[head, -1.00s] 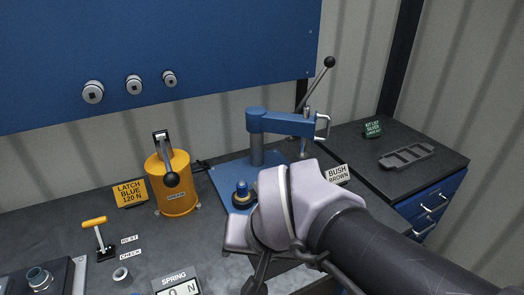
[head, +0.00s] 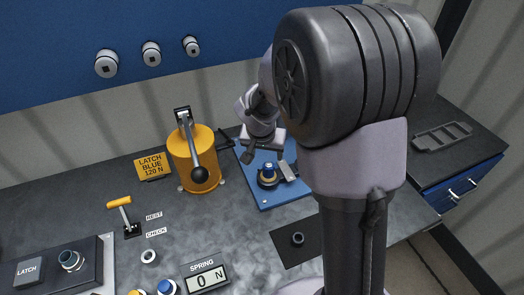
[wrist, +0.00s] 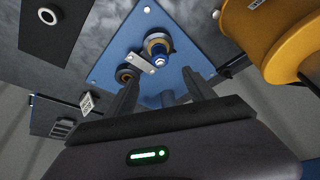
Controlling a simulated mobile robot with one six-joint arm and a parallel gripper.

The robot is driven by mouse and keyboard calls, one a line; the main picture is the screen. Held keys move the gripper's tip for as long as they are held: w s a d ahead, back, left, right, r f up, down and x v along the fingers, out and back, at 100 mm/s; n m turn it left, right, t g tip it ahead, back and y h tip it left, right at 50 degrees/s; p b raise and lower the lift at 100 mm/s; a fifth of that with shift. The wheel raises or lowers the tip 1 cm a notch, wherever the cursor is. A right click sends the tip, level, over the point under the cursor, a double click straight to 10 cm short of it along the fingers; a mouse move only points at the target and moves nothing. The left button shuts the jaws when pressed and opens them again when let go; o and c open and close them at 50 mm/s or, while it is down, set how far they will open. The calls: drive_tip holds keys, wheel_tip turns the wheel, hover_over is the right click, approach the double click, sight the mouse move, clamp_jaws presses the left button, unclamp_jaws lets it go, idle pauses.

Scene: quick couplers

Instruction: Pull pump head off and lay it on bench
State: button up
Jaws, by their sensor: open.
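I take the pump head to be the dark lever top with a black ball knob (head: 199,174) on the yellow canister (head: 187,160); it sits on top, with the handle hanging down the front.
A dark mat (head: 290,250) lies in front. Bench between canister and spring readout (head: 207,278) is clear.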

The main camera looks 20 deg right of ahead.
sight(268, 166)
drive_tip(key=b+x, duration=0.3)
drive_tip(key=x, duration=1.1)
drive_tip(key=shift+a, duration=0.1)
drive_tip(key=shift+c, duration=0.4)
clamp_jaws()
drive_tip(key=shift+r, duration=0.15)
drive_tip(key=shift+s+r+p, duration=0.1)
drive_tip(key=shift+r+p, duration=0.7)
drive_tip(key=shift+r, duration=0.6)
drive_tip(key=shift+r, duration=0.1)
drive_tip(key=shift+r+p, duration=1.2)
drive_tip(key=shift+r, duration=0.7)
